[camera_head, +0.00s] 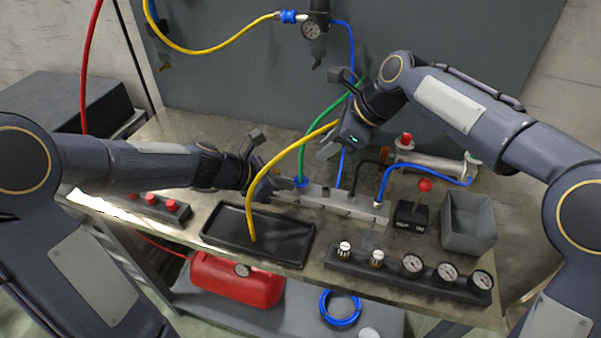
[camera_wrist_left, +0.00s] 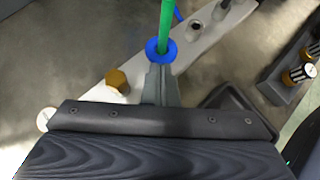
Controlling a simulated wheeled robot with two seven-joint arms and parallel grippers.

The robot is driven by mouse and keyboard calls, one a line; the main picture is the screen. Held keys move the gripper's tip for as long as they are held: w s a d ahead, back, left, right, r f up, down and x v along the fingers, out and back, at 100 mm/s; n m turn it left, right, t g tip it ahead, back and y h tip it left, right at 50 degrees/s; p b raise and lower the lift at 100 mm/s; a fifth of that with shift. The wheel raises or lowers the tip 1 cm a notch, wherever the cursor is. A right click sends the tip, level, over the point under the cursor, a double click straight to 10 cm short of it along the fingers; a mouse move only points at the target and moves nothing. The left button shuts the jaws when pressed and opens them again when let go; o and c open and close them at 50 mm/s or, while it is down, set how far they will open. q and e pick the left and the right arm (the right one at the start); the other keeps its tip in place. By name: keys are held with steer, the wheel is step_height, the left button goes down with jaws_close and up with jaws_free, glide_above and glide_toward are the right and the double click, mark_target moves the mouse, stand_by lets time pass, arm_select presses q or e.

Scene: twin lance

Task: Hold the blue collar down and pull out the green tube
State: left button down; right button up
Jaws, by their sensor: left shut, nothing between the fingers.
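The green tube (camera_head: 302,142) rises from a blue collar (camera_head: 301,183) at the left end of a pale manifold block (camera_head: 331,203). In the left wrist view the green tube (camera_wrist_left: 166,22) stands in the round blue collar (camera_wrist_left: 161,50). My left gripper (camera_head: 272,186) is shut and empty. Its fingertips (camera_wrist_left: 160,70) are at the near edge of the collar; I cannot tell whether they touch it. My right gripper (camera_head: 332,148) is above the manifold, beside the green tube. A yellow tube (camera_head: 290,150) meets or passes behind it; its jaws do not show clearly.
A black tray (camera_head: 222,226) lies in front, with the yellow tube's lower end over it. Gauges and knobs line a dark bar (camera_head: 395,263). A grey bin (camera_head: 468,232) stands at right, a red-button box (camera_head: 166,204) at left. A brass fitting (camera_wrist_left: 117,80) is near my left fingers.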

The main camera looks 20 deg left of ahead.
mark_target(301, 166)
steer(key=shift+a+x, duration=0.25)
steer(key=shift+x, duration=4.65)
steer(key=shift+r, duration=0.15)
jaws_close()
